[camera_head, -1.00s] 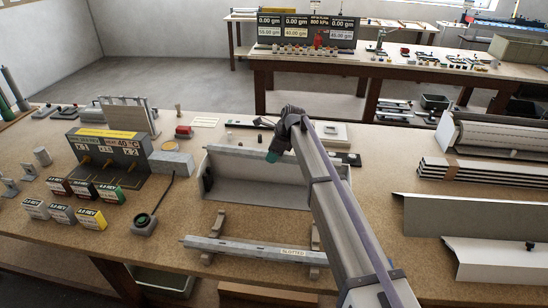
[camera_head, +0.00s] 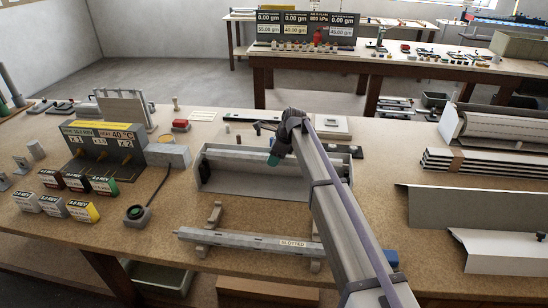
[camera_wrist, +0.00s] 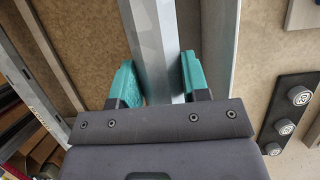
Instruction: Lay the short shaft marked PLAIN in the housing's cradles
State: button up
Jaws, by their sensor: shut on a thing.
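My gripper (camera_wrist: 160,85), with teal fingers, is shut on a grey, flat-faced metal shaft (camera_wrist: 153,30) in the wrist view. No marking on this shaft is readable. In the head view the gripper's teal tip (camera_head: 274,159) is over the grey trough-shaped housing (camera_head: 225,183), and my arm covers the housing's right part. Another shaft, labelled SLOTTED (camera_head: 240,240), lies across two stands in front of the housing.
Long pale profiles (camera_head: 445,208) lie to the right. Bare bench shows between the housing and the SLOTTED shaft.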

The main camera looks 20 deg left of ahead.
jog(key=shift+f+b, duration=2.7)
jog(key=shift+f, duration=0.4)
jog(key=shift+f, duration=0.15)
jog(key=shift+f+b, duration=0.2)
jog(key=shift+b, duration=0.2)
jog(key=shift+s, duration=0.1)
jog(key=o, duration=1.2)
jog(key=p+v, duration=1)
jog(key=v, duration=0.1)
jog(key=shift+f, duration=0.15)
